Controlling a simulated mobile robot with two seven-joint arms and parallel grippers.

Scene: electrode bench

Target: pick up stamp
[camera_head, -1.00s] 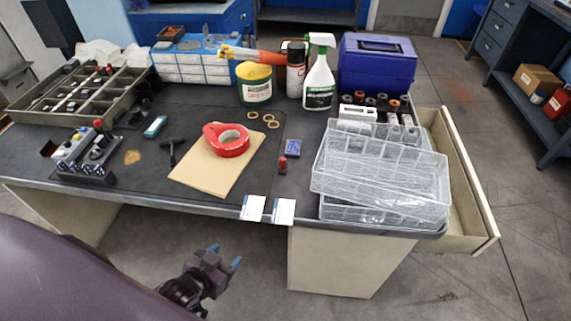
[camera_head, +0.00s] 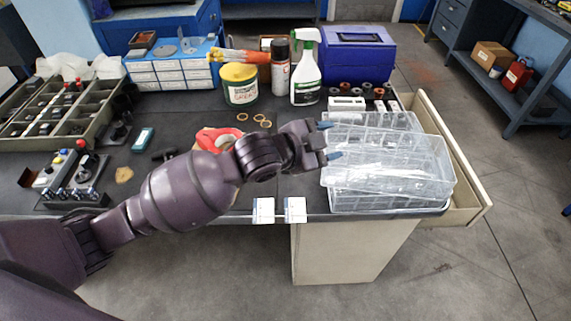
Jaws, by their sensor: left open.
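My left gripper (camera_head: 329,140) is open and empty, with its blue-tipped fingers pointing right. In the picture it appears just left of the clear plastic trays; its height above the bench is hard to tell. No stamp shows clearly now. A small red-topped piece and a blue box, seen earlier on the mat right of the red tape roll, are hidden behind my left gripper; the red-topped piece may be the stamp. My left arm also covers part of the red tape roll (camera_head: 208,137) and the brown envelope. My right gripper is out of view.
Clear plastic trays (camera_head: 385,163) are stacked at the right front of the bench. A spray bottle (camera_head: 305,75), a spray can (camera_head: 280,66), a yellow-lidded tub (camera_head: 239,86) and a blue case (camera_head: 358,57) stand behind. A divided tray (camera_head: 62,133) is at left.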

